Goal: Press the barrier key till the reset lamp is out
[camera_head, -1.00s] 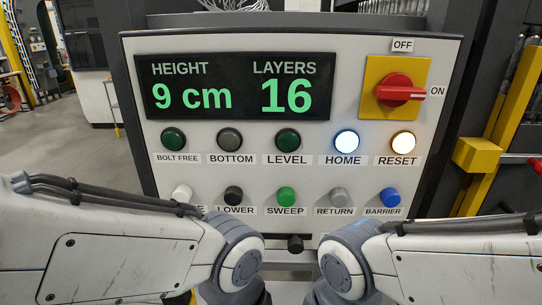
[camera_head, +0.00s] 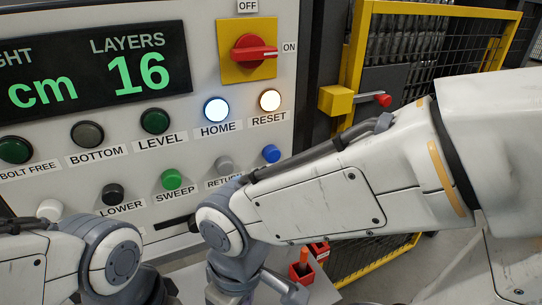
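The blue barrier key (camera_head: 271,153) is on the panel's lower row at the right. Its label is hidden behind my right arm, which passes just below and in front of it. The reset lamp (camera_head: 270,100) above it glows warm white, so it is lit. The panel (camera_head: 205,140) is a light grey board with a display and two rows of lamps and keys. My arms reach in front of its lower part, with their elbows low in the picture. The fingers of both grippers are out of sight, below the frame or behind the arms.
The home lamp (camera_head: 217,110) glows bluish white; the level lamp (camera_head: 155,121) is dark green. The red switch (camera_head: 249,53) points to ON. The display (camera_head: 120,65) reads 16 layers. A yellow mesh fence (camera_head: 430,10) stands right; small red boxes (camera_head: 301,272) sit below.

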